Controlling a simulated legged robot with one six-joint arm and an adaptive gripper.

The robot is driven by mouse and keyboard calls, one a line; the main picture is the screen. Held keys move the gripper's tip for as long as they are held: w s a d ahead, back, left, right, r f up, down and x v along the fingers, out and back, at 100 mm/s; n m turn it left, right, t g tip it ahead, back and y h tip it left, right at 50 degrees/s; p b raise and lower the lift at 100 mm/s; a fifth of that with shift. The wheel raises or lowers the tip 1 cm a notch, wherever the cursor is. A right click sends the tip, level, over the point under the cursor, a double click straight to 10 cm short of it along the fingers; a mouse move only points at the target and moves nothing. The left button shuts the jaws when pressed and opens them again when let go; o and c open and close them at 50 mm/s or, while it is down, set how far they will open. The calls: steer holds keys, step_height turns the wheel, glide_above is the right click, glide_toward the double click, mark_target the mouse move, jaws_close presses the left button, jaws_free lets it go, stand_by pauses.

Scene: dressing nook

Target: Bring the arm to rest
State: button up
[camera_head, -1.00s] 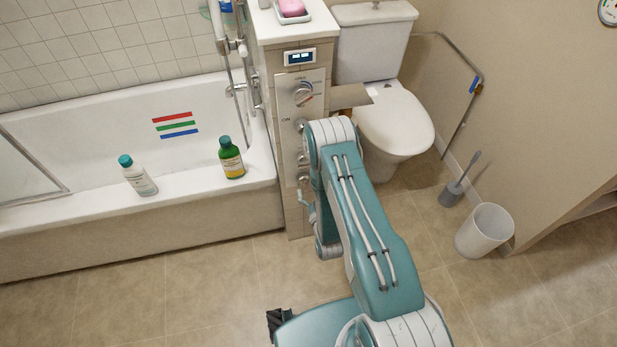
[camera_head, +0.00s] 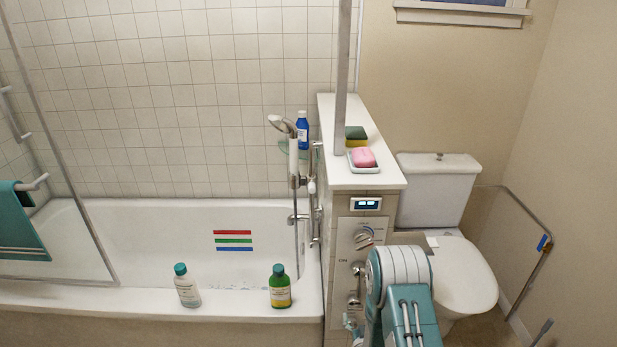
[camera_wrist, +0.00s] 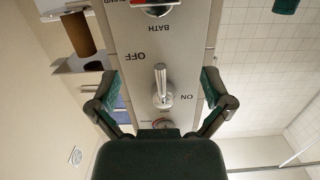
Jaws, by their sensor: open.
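My teal and white arm (camera_head: 405,290) shows at the lower right in the head view, in front of the tiled control panel. My gripper (camera_wrist: 160,80) shows in the wrist view with its two dark green fingers spread wide. Nothing is held between them. The fingers face the control panel (camera_wrist: 133,58), and a metal lever (camera_wrist: 162,88) between the OFF and ON marks appears between them. The picture is upside down there. I cannot tell the exact distance to the lever. In the head view the gripper is hidden behind the arm or below the edge.
The bathtub (camera_head: 130,300) is at left, with a white bottle (camera_head: 187,288) and a green bottle (camera_head: 280,288) on its rim. The ledge (camera_head: 350,115) holds pink soap (camera_head: 363,157) in a dish and a sponge (camera_head: 356,137). The toilet (camera_head: 465,275) stands close right of my arm.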

mark_target(360, 270)
steer(key=w+r, duration=0.1)
steer(key=r, duration=0.3)
steer(key=w+r+g, duration=0.1)
steer(key=r, duration=0.3)
steer(key=w+r+g, duration=0.1)
steer(key=r, duration=0.3)
steer(key=shift+w+r, duration=0.3)
steer(key=shift+r, duration=0.05)
steer(key=s+r+g, duration=0.2)
steer(key=s+r, duration=0.1)
steer(key=r, duration=0.4)
steer(key=s+r+g, duration=0.1)
steer(key=s+r, duration=0.2)
steer(key=r, duration=0.3)
steer(key=s+r+g, duration=0.2)
steer(key=s+r, duration=0.2)
steer(key=s, duration=0.5)
steer(key=s+r+g, duration=0.2)
steer(key=s+r, duration=0.1)
steer(key=s, duration=0.6)
steer(key=s+r+g, duration=0.2)
steer(key=s+r, duration=0.2)
steer(key=s, duration=0.6)
steer(key=shift+r, duration=0.3)
